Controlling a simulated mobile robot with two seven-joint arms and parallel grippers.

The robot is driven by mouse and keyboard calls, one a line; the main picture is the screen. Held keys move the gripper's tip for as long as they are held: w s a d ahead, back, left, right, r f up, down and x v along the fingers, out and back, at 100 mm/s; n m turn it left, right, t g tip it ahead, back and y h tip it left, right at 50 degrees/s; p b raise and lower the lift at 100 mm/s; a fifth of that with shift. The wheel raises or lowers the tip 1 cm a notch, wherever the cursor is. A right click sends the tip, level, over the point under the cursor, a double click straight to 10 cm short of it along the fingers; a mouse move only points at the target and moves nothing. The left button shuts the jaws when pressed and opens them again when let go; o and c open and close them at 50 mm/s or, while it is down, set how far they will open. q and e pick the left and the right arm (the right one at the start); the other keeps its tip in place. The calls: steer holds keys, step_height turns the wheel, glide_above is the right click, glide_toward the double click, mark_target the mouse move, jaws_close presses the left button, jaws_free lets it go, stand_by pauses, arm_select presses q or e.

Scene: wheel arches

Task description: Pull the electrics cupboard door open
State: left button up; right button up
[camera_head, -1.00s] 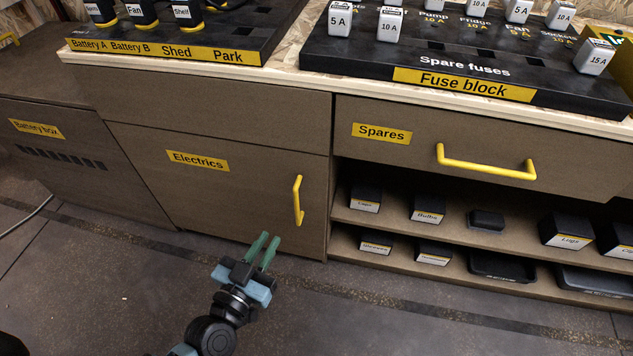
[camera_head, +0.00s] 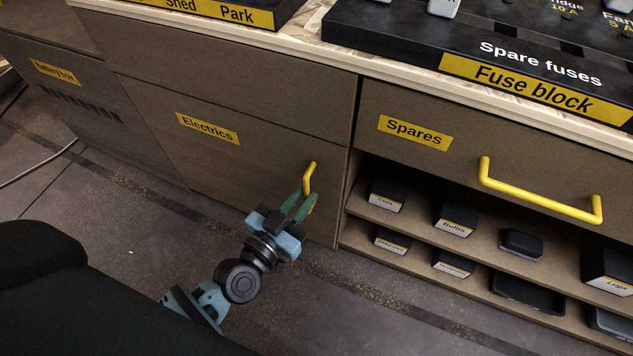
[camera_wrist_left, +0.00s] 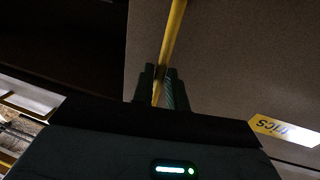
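The electrics cupboard door (camera_head: 225,165) is brown with a yellow Electrics label. It looks flush with the cabinet front. Its yellow upright handle (camera_head: 309,178) is near the door's right edge. My left gripper (camera_head: 300,200) is at the handle's lower part, with its green fingers around it. In the left wrist view the handle (camera_wrist_left: 173,35) runs down between the two fingers of the gripper (camera_wrist_left: 161,82). The gap is narrow, and I cannot tell whether both fingers press on the handle. My right gripper is not in view.
Right of the door are open shelves (camera_head: 400,222) with small labelled boxes. Above them is the Spares drawer (camera_head: 462,145) with a yellow handle. The fuse block (camera_head: 540,90) stands on the worktop. A battery box panel (camera_head: 85,95) is at the left. The floor before the door is clear.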

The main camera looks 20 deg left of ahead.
arm_select(q)
steer(key=shift+x, duration=0.9)
jaws_close()
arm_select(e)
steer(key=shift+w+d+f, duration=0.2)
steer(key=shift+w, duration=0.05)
arm_select(q)
steer(key=shift+s, duration=0.15)
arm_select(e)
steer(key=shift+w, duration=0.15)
